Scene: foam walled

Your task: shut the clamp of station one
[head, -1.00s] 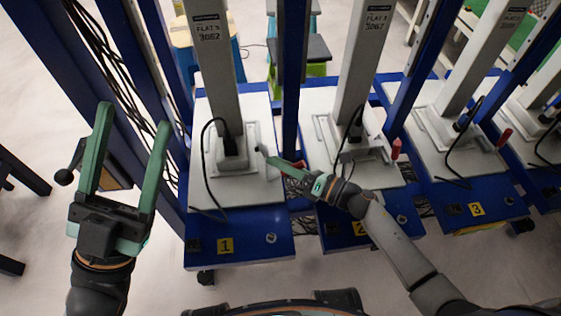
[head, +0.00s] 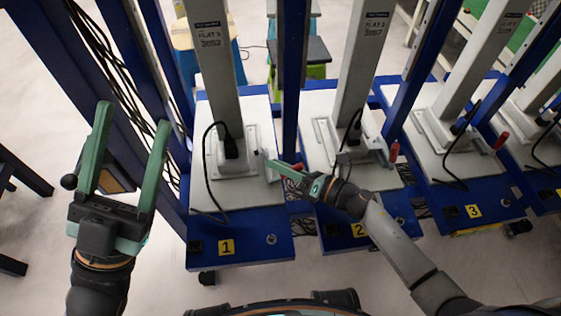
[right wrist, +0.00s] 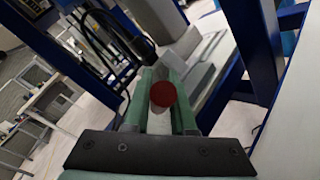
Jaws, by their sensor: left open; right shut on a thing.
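Station one, with its yellow label 1 (head: 227,247), has a white plate (head: 247,192) on a blue base and a grey column (head: 213,70) standing on it. My right gripper (head: 273,166) is at the right edge of this plate, shut on the clamp handle (head: 298,167), whose red end just shows. In the right wrist view the round red knob (right wrist: 163,94) sits between the green fingers of my gripper (right wrist: 162,78). The rest of the clamp is mostly hidden by the fingers. My left gripper (head: 133,116) is open and empty, left of the station.
Station two (head: 359,230) and station three (head: 473,211) stand to the right, with red clamp handles (head: 394,152) of their own. Blue uprights (head: 291,70) rise between stations. A black cable (head: 207,170) loops over station one's plate.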

